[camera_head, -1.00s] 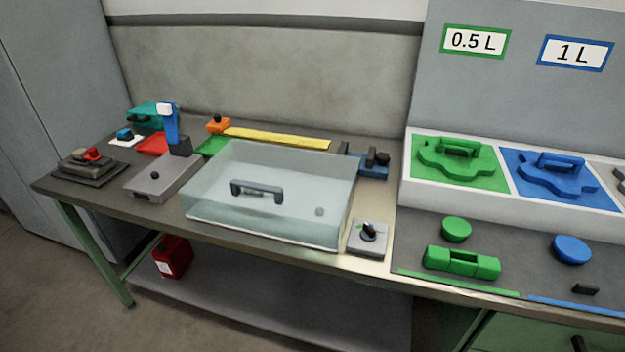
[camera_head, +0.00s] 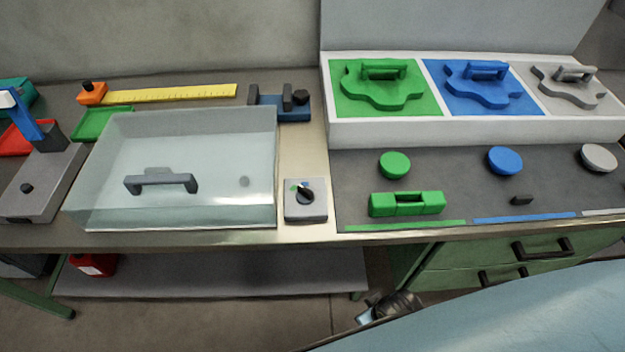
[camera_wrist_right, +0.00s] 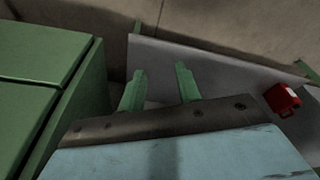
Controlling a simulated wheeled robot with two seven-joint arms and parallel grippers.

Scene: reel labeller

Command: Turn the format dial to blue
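The format dial (camera_head: 305,194) is a black knob on a small grey box (camera_head: 306,213) near the bench's front edge, right of the clear-lidded case. Small green and blue marks show at the back of the knob; which one it points to is too small to tell. My right gripper shows in the right wrist view (camera_wrist_right: 161,70) with its two fingers apart and nothing between them. It is low in front of the bench, below the tabletop and away from the dial. My left gripper is not in view.
The clear case (camera_head: 180,212) with a grey handle stands left of the dial. A green block (camera_head: 406,204) and coloured discs lie to its right. Drawers with dark handles (camera_head: 542,249) are under the bench, beside the lower shelf (camera_head: 220,277). A red canister (camera_wrist_right: 282,99) is on that shelf.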

